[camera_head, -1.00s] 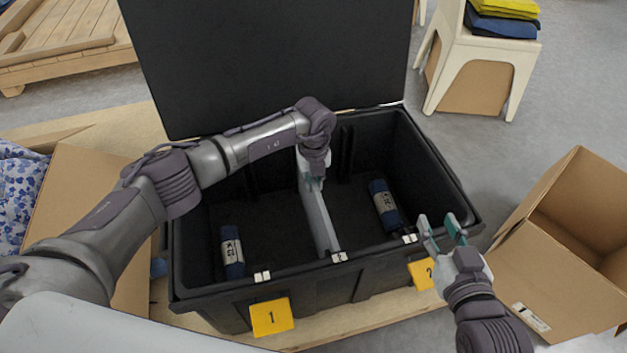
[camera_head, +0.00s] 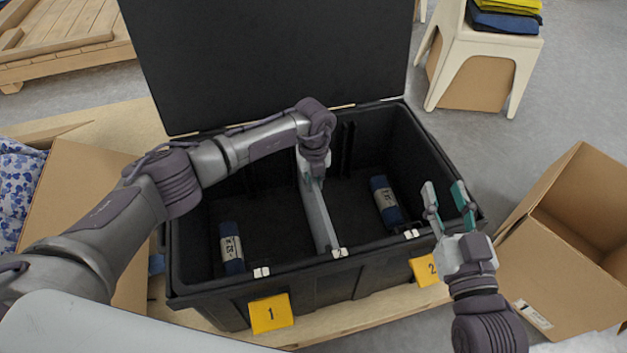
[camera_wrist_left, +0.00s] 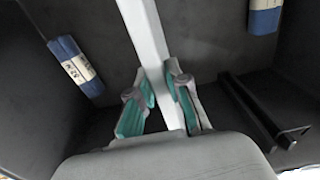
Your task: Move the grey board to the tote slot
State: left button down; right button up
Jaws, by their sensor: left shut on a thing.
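The grey board (camera_head: 318,215) stands on edge inside the black tote (camera_head: 205,294), running from front to back between its two halves. Its front end is at the white clip marked 2 on the front rim. My left gripper (camera_head: 312,176) reaches down into the tote and is shut on the board; the left wrist view shows the board (camera_wrist_left: 150,40) between the teal-padded fingers (camera_wrist_left: 160,102). The slots at the board's ends are too small to judge. My right gripper (camera_head: 449,205) is open and empty above the tote's front right corner.
A blue roll with a label (camera_head: 231,248) lies in the left half, another (camera_head: 384,204) in the right half. Yellow tags 1 (camera_head: 270,313) and 2 (camera_head: 425,270) hang on the front. The lid (camera_head: 265,60) stands open. An open cardboard box (camera_head: 545,255) is at right.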

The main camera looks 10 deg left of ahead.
pick_arm(q)
jog(key=c, duration=1.1)
grip_release()
jog(key=shift+o, duration=0.2)
